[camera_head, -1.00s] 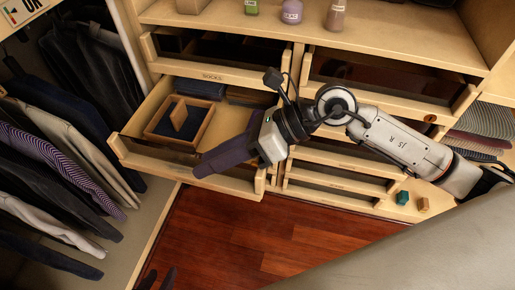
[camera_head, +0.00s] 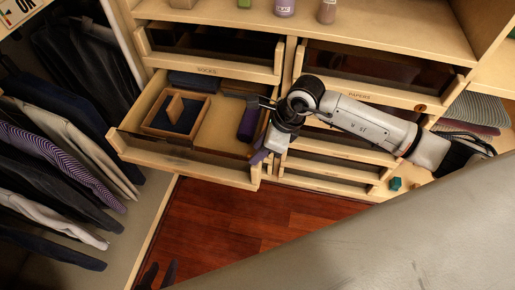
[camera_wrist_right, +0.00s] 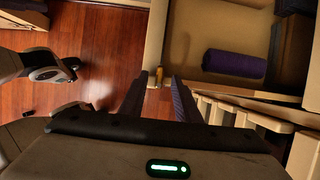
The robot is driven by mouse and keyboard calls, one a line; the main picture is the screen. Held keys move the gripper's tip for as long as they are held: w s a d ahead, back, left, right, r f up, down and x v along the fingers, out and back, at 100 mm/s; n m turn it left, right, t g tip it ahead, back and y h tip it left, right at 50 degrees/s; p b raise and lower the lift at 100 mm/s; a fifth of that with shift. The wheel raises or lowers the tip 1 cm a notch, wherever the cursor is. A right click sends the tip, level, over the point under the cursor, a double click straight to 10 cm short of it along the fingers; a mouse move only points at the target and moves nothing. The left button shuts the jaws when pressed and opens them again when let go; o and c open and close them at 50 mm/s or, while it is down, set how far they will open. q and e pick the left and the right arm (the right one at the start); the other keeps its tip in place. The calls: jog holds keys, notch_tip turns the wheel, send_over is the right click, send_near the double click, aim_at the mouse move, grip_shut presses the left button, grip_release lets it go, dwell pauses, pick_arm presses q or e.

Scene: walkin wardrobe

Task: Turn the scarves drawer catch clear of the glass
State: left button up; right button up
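The open drawer (camera_head: 215,172), below the SOCKS label, has a dark glass front. My right gripper (camera_head: 257,157) points down at its front right corner. In the right wrist view my right gripper (camera_wrist_right: 158,103) has its two dark fingers apart, with nothing between the tips. A small orange-brown peg (camera_wrist_right: 158,76), possibly the catch, shows beyond the fingers by the pale drawer edge; I cannot tell how it is turned. No scarves label is readable. Two dark tips at the bottom left look like my left gripper (camera_head: 160,275), spread apart.
The drawer holds a wooden box (camera_head: 176,113), folded dark cloth and a purple roll (camera_head: 248,122). A round reddish knob (camera_head: 420,107) is on the PAPERS drawer. Clothes (camera_head: 60,170) hang at the left. A teal block (camera_head: 395,184) lies at the right.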

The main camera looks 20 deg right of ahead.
jog(key=shift+w+a+f, duration=0.1)
jog(key=shift+a+f, duration=0.05)
jog(key=shift+f, duration=0.2)
grip_shut()
